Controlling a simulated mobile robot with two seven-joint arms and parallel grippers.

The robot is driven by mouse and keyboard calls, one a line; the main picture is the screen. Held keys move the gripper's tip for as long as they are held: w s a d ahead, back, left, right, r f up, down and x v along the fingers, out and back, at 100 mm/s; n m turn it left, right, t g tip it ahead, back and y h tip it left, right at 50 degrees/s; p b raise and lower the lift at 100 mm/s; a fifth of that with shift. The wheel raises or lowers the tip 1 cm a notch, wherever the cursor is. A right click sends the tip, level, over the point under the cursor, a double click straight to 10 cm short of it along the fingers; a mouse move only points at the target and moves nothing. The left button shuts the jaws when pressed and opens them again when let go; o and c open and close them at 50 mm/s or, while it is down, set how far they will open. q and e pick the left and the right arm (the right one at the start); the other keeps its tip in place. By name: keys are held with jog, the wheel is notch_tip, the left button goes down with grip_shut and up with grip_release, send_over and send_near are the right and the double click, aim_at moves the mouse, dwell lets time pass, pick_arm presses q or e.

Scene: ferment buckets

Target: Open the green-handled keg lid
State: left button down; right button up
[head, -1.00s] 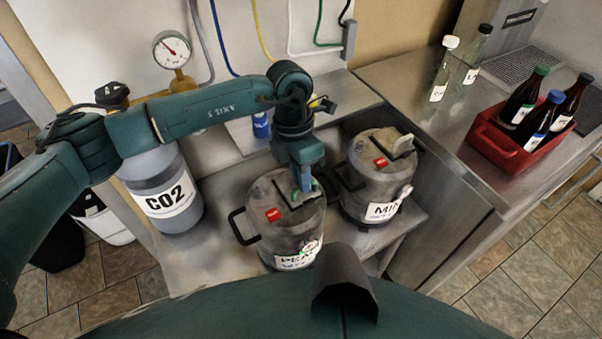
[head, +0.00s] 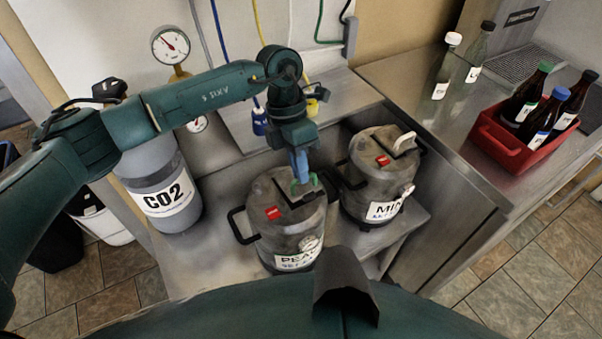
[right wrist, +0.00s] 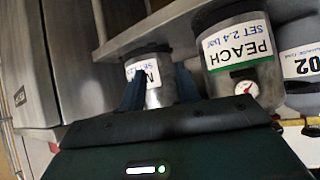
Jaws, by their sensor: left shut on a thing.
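The grey PEACH keg (head: 270,235) stands on the steel shelf in the head view, with a dark hatch lid on top. The lid's green handle (head: 312,181) is mostly hidden by my left gripper (head: 302,180), which comes down from above and is shut on it. The lid appears to lie in the keg top; any gap under it is too small to tell. The PEACH keg (right wrist: 240,70) also shows in the right wrist view, upside down. My right gripper (right wrist: 160,88) is open there, its blue fingers apart, with nothing seen between them up close.
A second keg, labelled MIN (head: 372,180), with a white handle, stands close right of the PEACH keg. A CO2 cylinder (head: 160,185) stands to the left. A red crate (head: 510,148) of bottles and two clear bottles sit on the right counter. A gauge (head: 170,45) hangs behind.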

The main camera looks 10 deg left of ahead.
aim_at(289, 173)
pick_arm(q)
jog(key=shift+w+a+r+g+h+b, duration=0.15)
jog(key=shift+w+a+g+h+b, duration=0.1)
jog(key=shift+w+g+h+b, duration=0.25)
jog(key=shift+w+a+r+g+h+b, duration=0.2)
jog(key=shift+w+g+h+b, duration=0.1)
jog(key=shift+g+b, duration=0.3)
jog(key=shift+w+a+r+g+h+b, duration=0.35)
jog(key=shift+w+g+h+b, duration=0.2)
jog(key=shift+b, duration=0.7)
jog(key=shift+w+a+r+g+h+b, duration=0.25)
jog(key=shift+w+a+g+h+b, duration=0.1)
jog(key=shift+g+b, duration=0.35)
pick_arm(e)
jog(key=shift+w+a+f+n+t+y, duration=0.15)
jog(key=shift+a+f+y, duration=0.1)
jog(key=shift+a, duration=0.2)
jog(key=shift+w+a+f+n+t+y, duration=0.1)
jog(key=shift+a+f+t+y, duration=0.1)
jog(key=shift+a, duration=0.25)
jog(key=shift+w+a+f+n+t+y, duration=0.15)
jog(key=shift+a+y, duration=0.1)
jog(key=shift+a, duration=0.2)
jog(key=shift+w+d, duration=0.15)
jog(key=shift+d, duration=0.05)
jog(key=shift+c, duration=0.4)
